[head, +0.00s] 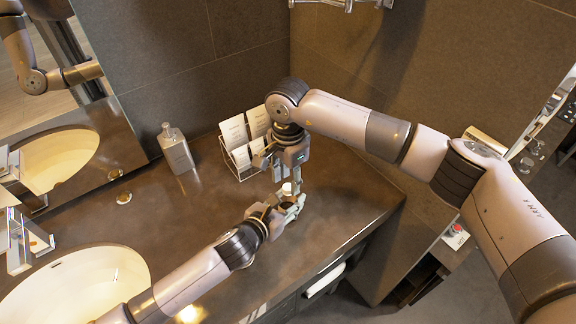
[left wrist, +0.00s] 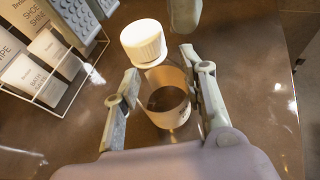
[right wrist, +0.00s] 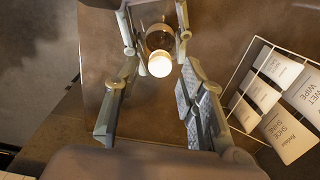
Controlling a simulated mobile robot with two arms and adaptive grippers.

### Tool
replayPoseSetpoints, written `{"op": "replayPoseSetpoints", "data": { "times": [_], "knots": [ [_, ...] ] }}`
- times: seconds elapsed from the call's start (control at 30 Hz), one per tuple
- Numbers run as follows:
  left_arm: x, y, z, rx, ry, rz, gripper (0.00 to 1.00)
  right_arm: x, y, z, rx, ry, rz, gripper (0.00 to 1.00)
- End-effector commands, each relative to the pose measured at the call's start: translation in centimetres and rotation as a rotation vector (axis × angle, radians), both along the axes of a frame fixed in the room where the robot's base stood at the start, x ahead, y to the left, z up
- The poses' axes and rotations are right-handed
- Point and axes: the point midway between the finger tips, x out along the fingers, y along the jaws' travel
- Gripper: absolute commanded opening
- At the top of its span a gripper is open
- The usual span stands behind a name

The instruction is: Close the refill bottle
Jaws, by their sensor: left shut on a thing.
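The refill bottle (head: 291,204) is a small clear container with dark contents, seen from above in the left wrist view (left wrist: 168,105). My left gripper (head: 284,208) is shut on it near the counter. A white ribbed cap (left wrist: 143,42) is at the bottle's top end and also shows in the right wrist view (right wrist: 159,65). I cannot tell whether it is seated on the neck. My right gripper (right wrist: 160,66) comes down from above with its fingers apart on either side of the cap, with visible gaps.
A wire rack (head: 241,158) with printed packets stands just behind the grippers. A grey dispenser bottle (head: 176,150) stands further left by the mirror. A sink (head: 78,284) and a tap (head: 22,243) are at the left. The counter (head: 345,205) is bare toward its right edge.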

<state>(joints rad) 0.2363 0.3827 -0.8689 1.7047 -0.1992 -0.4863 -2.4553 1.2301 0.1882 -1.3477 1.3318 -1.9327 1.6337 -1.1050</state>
Motion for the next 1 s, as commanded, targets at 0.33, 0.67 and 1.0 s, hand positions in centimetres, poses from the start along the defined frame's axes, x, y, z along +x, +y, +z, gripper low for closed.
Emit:
{"op": "replayPoseSetpoints", "data": {
  "times": [0.33,0.67,1.0],
  "knots": [
    [0.0,0.0,-0.1,0.002,0.000,0.001,0.00,0.0,0.0,-1.8,0.001,-0.001,0.000,0.37],
    [0.0,0.0,-0.1,0.001,0.001,0.001,0.00,0.0,0.0,-1.8,0.001,-0.001,0.000,0.27],
    [0.0,0.0,-0.1,0.002,0.000,0.001,0.00,0.0,0.0,-1.8,0.001,-0.001,0.000,0.04]
  ]
}}
